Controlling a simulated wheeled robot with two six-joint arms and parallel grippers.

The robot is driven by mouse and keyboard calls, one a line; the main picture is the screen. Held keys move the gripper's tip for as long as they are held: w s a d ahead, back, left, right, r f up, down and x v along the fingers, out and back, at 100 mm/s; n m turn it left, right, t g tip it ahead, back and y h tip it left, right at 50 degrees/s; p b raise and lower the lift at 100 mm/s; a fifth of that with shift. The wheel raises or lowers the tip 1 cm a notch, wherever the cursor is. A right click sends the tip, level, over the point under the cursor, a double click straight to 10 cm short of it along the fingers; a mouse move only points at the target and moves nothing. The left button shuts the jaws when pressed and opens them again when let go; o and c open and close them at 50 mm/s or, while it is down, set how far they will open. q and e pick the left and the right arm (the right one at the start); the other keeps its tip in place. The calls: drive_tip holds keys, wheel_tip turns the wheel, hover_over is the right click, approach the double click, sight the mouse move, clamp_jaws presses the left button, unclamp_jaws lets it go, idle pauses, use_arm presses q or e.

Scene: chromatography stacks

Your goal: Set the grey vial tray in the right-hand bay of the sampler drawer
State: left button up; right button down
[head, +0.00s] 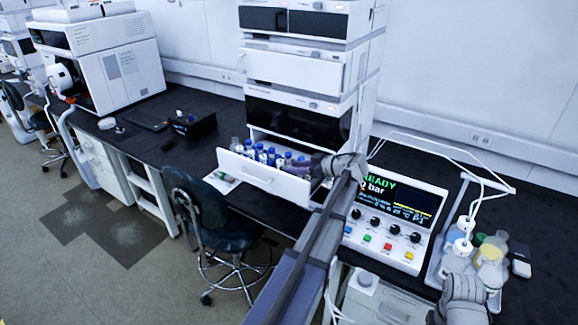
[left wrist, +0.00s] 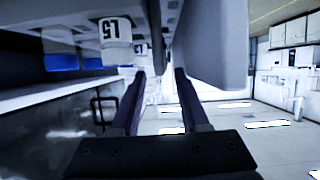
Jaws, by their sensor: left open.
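The white sampler drawer (head: 262,178) is pulled out under the instrument stack. Several blue-capped vials (head: 262,153) stand in it in rows. The grey vial tray cannot be told apart clearly from the drawer under them. My left gripper (head: 312,163) is at the drawer's right end, beside the vials. In the left wrist view its two fingers (left wrist: 158,75) are apart, with a grey panel (left wrist: 215,45) close to the right finger. A vial labelled L5 (left wrist: 117,32) is near the left finger. Part of my right arm shows at the lower right, but its fingers cannot be made out.
A control box with a lit READY display (head: 395,222) stands right of the drawer. Several bottles (head: 490,262) sit in a carrier at the far right. A dark chair (head: 205,215) stands before the bench. A black box (head: 193,123) lies left of the stack.

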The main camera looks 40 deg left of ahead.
use_arm(q)
drive_tip(key=p+v, duration=0.2)
drive_tip(key=v, duration=0.6)
drive_tip(key=shift+d+r+p, duration=0.15)
drive_tip(key=shift+d+p, duration=0.2)
drive_tip(key=shift+d, duration=0.1)
drive_tip(key=s+d+f+m+h, duration=0.4)
drive_tip(key=s+d+m, duration=0.3)
drive_tip(key=d, duration=0.5)
drive_tip(key=s+d+f+m+h, duration=0.4)
drive_tip(key=s+d+m, duration=0.4)
drive_tip(key=d, duration=0.4)
drive_tip(key=s+d+f+m+t+h, duration=0.1)
drive_tip(key=s+d+f+m+h, duration=0.3)
drive_tip(key=d, duration=0.9)
drive_tip(key=s+f+m, duration=0.1)
drive_tip(key=s+m, duration=0.2)
drive_tip(key=m, duration=0.1)
drive_tip(key=shift+s+f, duration=0.2)
drive_tip(key=shift+f, duration=0.05)
